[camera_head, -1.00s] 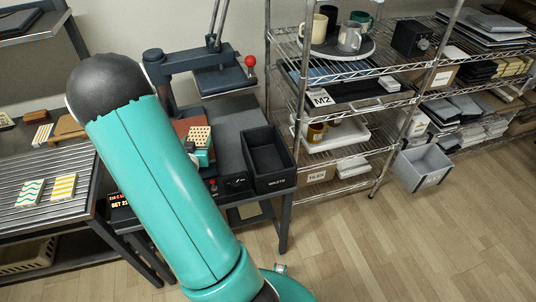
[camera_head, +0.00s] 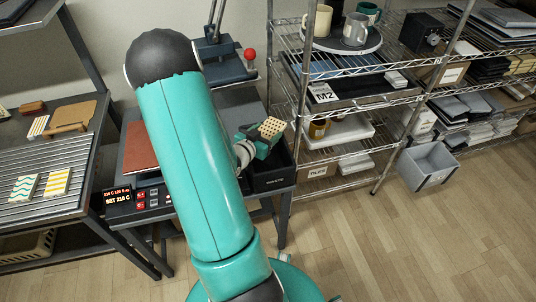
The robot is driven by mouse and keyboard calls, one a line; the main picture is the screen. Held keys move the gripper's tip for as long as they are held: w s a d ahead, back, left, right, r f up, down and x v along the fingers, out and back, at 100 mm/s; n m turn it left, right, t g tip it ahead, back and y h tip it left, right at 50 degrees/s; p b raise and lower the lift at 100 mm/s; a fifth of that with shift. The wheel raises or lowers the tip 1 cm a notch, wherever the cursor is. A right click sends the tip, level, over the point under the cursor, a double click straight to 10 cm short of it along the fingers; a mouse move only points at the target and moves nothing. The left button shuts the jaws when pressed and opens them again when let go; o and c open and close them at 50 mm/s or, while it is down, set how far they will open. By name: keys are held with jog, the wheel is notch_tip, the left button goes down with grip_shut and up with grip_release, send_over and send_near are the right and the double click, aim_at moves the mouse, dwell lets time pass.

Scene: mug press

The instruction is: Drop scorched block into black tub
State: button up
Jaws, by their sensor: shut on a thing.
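The block, cream with dark dots on its top (camera_head: 271,128), is held up in my gripper (camera_head: 262,138). My gripper is shut on it and appears above the black tub (camera_head: 272,181). The tub is an open-topped box with a white label on its front, standing on the right end of the dark press bench. My gripper and arm cover the tub's left and back parts, and its inside is mostly hidden. I cannot tell how high the block is above the rim.
A press with a red knob (camera_head: 250,54) stands behind my arm. A wire shelf (camera_head: 345,102) with mugs and trays rises close to the right of the tub. Striped tiles (camera_head: 57,182) lie on the left bench.

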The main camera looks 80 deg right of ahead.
jog(key=shift+f, duration=1.15)
jog(key=o, duration=1.1)
jog(key=shift+a, duration=0.15)
